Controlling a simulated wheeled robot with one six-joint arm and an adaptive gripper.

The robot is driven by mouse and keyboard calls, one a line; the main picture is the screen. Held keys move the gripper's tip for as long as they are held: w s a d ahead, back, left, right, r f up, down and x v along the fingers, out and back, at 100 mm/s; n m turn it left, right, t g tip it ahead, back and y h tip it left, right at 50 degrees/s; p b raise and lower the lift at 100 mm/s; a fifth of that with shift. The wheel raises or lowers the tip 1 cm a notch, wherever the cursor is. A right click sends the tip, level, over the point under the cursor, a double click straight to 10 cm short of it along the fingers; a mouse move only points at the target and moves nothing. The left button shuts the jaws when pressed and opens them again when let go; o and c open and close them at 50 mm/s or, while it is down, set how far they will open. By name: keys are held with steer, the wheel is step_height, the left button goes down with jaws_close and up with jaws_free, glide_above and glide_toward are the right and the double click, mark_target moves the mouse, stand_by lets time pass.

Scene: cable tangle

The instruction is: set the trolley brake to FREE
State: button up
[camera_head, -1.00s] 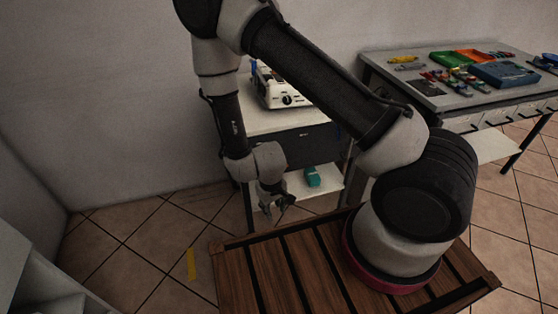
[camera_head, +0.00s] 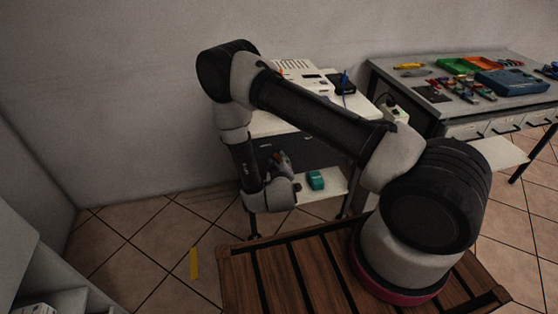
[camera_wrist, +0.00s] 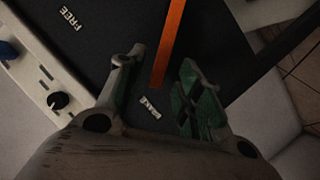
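The trolley (camera_head: 268,126) has a white top and a dark front and stands against the back wall. In the wrist view, an orange bar (camera_wrist: 170,35), which looks like the brake lever, crosses a black panel (camera_wrist: 105,25). A white FREE label (camera_wrist: 70,19) is at the panel's upper left. A second white label (camera_wrist: 150,106), too unclear to read, is near the bar's lower end. My gripper (camera_wrist: 161,65) is open, one finger on each side of the bar's lower end; contact cannot be told. In the head view my gripper (camera_head: 281,163) is at the trolley's dark front, where the bar is hidden.
A white device (camera_head: 300,80) and a dark box (camera_head: 340,83) are on the trolley top. A teal object (camera_head: 316,180) lies on its lower shelf. A workbench (camera_head: 445,108) with tools and trays stands at the right. Floor is free left of the trolley.

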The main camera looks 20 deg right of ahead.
mark_target(279, 159)
steer(key=shift+x, duration=1.5)
jaws_close()
